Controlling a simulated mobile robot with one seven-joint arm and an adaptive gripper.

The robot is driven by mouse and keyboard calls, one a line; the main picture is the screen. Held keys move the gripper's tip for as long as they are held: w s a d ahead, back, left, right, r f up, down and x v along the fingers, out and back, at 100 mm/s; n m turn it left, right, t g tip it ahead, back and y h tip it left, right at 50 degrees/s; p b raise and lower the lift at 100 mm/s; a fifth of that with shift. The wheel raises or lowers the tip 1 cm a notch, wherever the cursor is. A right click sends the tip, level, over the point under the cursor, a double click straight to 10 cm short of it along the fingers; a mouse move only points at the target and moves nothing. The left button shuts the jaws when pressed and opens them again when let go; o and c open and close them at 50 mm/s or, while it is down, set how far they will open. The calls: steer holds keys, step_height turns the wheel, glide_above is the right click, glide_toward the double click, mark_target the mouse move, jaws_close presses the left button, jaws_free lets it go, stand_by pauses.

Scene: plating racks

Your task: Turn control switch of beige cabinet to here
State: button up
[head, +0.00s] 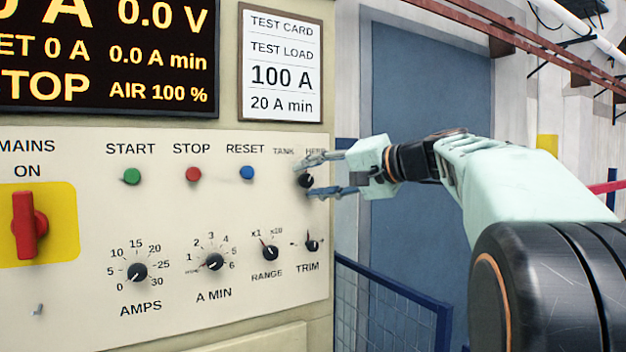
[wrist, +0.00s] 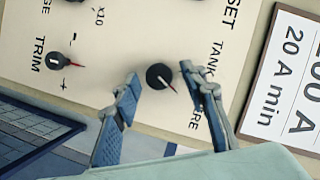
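The control switch is a round black knob (head: 306,180) below the TANK and HERE labels, at the right edge of the beige cabinet's panel (head: 70,300). In the wrist view the knob (wrist: 158,76) has a red pointer line aimed to the lower right, toward the HERE label, which a finger partly covers. My gripper (head: 309,176) reaches in from the right and is open. In the wrist view its fingers (wrist: 163,80) are on either side of the knob, with visible gaps. Whether the fingertips touch the panel cannot be told.
The blue RESET button (head: 247,173) is left of the knob and the TRIM knob (head: 312,245) is below it. A test card (head: 281,62) is above. A blue mesh fence (head: 395,300) stands right of the cabinet, before a blue door (head: 430,95).

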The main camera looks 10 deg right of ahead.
steer(key=v, duration=1.2)
